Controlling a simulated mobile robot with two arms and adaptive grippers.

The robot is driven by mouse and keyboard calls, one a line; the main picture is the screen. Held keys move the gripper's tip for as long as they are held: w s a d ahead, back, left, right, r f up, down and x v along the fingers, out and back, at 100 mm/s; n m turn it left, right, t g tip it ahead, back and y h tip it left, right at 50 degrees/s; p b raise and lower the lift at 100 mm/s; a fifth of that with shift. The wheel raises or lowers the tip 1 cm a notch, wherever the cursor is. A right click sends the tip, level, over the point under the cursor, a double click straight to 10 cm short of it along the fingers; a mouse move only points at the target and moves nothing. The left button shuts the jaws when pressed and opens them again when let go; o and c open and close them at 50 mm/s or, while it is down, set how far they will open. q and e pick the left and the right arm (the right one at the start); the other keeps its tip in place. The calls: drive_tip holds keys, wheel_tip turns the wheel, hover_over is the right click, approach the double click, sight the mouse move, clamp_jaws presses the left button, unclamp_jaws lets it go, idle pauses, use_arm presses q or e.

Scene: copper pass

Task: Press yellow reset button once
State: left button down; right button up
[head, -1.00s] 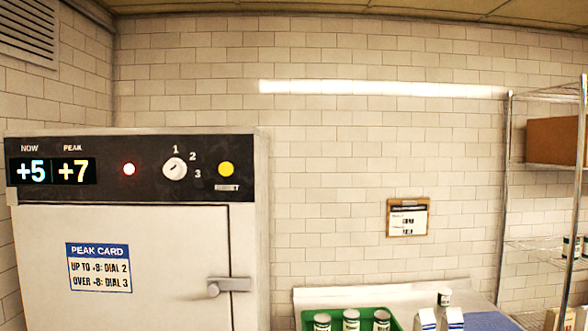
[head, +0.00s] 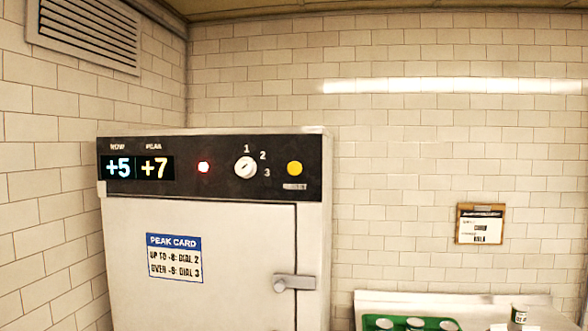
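The yellow reset button (head: 294,168) is a round button at the right end of the dark control panel (head: 220,190) on top of the white cabinet (head: 235,235). A small label below it is too blurred to read. The display (head: 137,167) reads +5 under NOW and +7 under PEAK. Neither gripper is in view.
The cabinet door has a peak card (head: 174,258) and a handle (head: 295,282). A green crate (head: 372,321) with several lidded jars stands on a counter at the lower right. A clipboard (head: 480,223) hangs on the tiled wall. A vent (head: 88,32) is at upper left.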

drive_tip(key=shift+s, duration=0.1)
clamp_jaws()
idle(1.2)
